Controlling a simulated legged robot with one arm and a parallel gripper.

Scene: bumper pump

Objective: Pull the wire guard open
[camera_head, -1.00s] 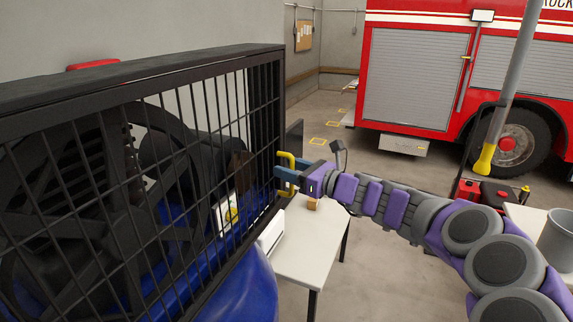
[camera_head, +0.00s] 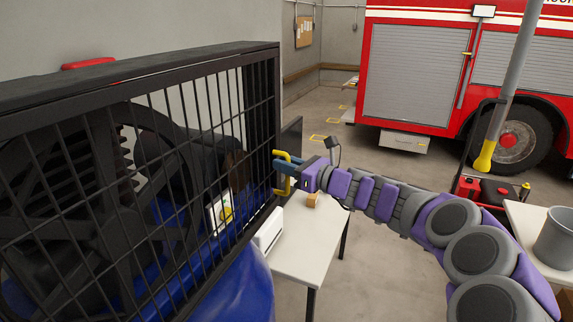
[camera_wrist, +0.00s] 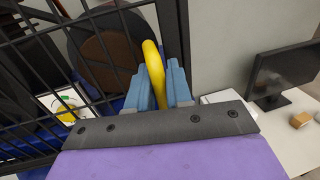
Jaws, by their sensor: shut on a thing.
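The black wire guard (camera_head: 262,110) stands in front of a dark pump wheel and a blue tank on the left in the head view. Its yellow handle (camera_head: 285,172) is on the guard's right edge. My gripper (camera_head: 281,170) is shut on the yellow handle. In the wrist view, the blue fingers of my gripper (camera_wrist: 160,88) lie on both sides of the yellow handle (camera_wrist: 153,62), and guard bars (camera_wrist: 60,28) show at the left. I cannot tell from these views whether the guard has swung away from its frame.
A white table (camera_head: 300,258) stands below my gripper, with a small brown block (camera_head: 312,201) and a monitor (camera_head: 291,139). A red fire truck (camera_head: 420,70) is at the back. A grey bucket (camera_head: 556,236) is at the right. Open floor lies between table and truck.

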